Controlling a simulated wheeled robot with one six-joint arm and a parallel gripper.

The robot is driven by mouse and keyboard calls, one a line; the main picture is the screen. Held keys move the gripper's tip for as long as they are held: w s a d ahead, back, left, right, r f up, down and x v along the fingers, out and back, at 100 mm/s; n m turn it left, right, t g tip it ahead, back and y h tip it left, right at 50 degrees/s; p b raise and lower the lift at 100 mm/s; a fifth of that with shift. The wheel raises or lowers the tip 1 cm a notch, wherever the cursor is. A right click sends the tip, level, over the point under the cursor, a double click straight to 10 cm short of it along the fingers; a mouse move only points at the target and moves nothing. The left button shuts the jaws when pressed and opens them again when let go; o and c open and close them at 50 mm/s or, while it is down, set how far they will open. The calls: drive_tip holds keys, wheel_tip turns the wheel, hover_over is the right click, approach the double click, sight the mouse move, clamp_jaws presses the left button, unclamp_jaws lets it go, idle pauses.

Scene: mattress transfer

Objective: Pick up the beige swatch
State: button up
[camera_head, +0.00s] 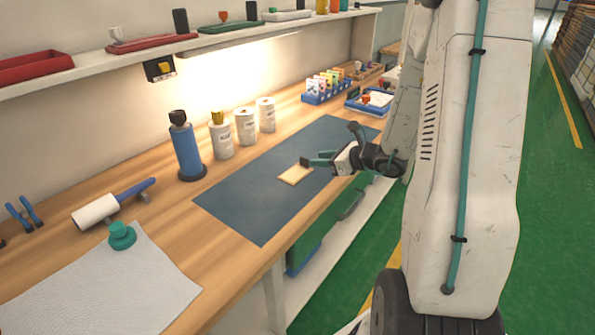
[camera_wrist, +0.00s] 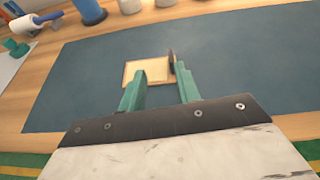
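The beige swatch (camera_head: 295,173) is a small flat pale piece lying on the dark blue-grey mat (camera_head: 245,205) on the wooden bench. In the wrist view the swatch (camera_wrist: 146,71) lies just beyond and between my green fingers, mostly toward the left one. My gripper (camera_head: 330,147) is open, with a clear gap between its fingers. One dark fingertip shows beside the swatch's right edge in the wrist view (camera_wrist: 158,80). I cannot tell whether it touches the swatch.
A blue bottle (camera_head: 187,150) and several white canisters (camera_head: 246,128) stand behind the mat. A blue rack of cards (camera_head: 326,88) stands at the back right. A white roller (camera_head: 95,212) and a white textured sheet (camera_head: 100,290) with a green knob (camera_head: 122,236) lie at left.

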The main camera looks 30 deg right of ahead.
sight(306, 160)
drive_tip(key=shift+d+f+m+h, duration=0.3)
drive_tip(key=shift+d+f+m, duration=0.1)
drive_tip(key=shift+d+f, duration=0.25)
drive_tip(key=shift+w+d+f, duration=0.1)
drive_tip(key=shift+w, duration=0.25)
drive_tip(key=x, duration=0.7)
clamp_jaws()
